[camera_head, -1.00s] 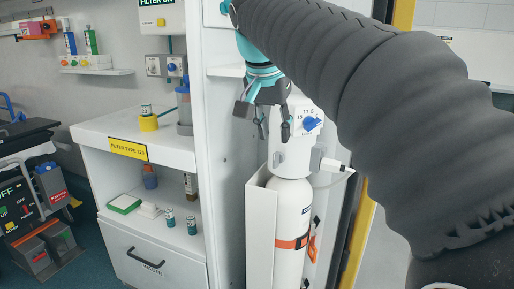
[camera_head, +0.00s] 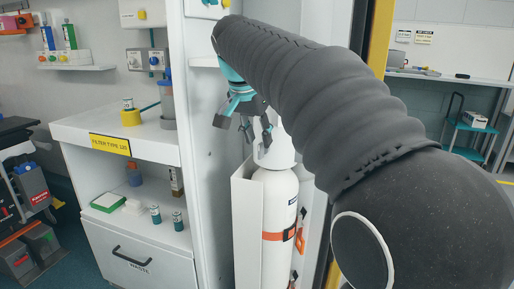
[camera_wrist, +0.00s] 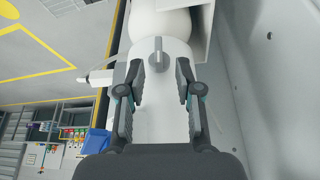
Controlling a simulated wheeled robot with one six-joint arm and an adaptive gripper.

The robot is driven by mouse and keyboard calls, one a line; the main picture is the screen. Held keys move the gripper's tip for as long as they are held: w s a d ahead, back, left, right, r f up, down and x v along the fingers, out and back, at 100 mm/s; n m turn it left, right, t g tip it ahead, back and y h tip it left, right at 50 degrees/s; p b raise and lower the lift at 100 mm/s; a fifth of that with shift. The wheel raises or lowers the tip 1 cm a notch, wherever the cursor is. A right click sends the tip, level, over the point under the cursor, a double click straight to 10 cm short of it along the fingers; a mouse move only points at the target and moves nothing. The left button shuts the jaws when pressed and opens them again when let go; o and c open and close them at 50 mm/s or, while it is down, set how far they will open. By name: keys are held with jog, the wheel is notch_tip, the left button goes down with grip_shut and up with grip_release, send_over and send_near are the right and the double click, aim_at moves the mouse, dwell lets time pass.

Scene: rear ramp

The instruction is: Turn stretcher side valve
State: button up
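A white cylinder (camera_head: 275,220) with an orange band stands upright in a white holder (camera_head: 243,230). My gripper (camera_head: 245,128) hangs beside its white top part (camera_head: 275,155), fingers pointing down; the arm and gripper hide the blue knob there in the head view. In the wrist view my gripper (camera_wrist: 160,72) is open and empty, the white body (camera_wrist: 160,22) showing between and beyond its fingers. A small grey handle (camera_wrist: 158,48) lies between the fingertips in the picture; contact cannot be told.
A white wall panel (camera_head: 205,150) stands close left of my gripper. Left of it is a counter (camera_head: 90,127) with a yellow-based canister (camera_head: 130,115) and a shelf below. A yellow post (camera_head: 375,35) rises behind my arm. A small teal cart (camera_head: 465,130) stands at far right.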

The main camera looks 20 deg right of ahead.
aim_at(260, 144)
jog(key=shift+x, duration=1.85)
grip_shut()
jog(key=shift+w+a+n+g+h+p, duration=0.15)
jog(key=shift+n+g+h+p, duration=0.35)
jog(key=shift+g+h+p, duration=0.85)
jog(key=shift+h, duration=0.25)
grip_release()
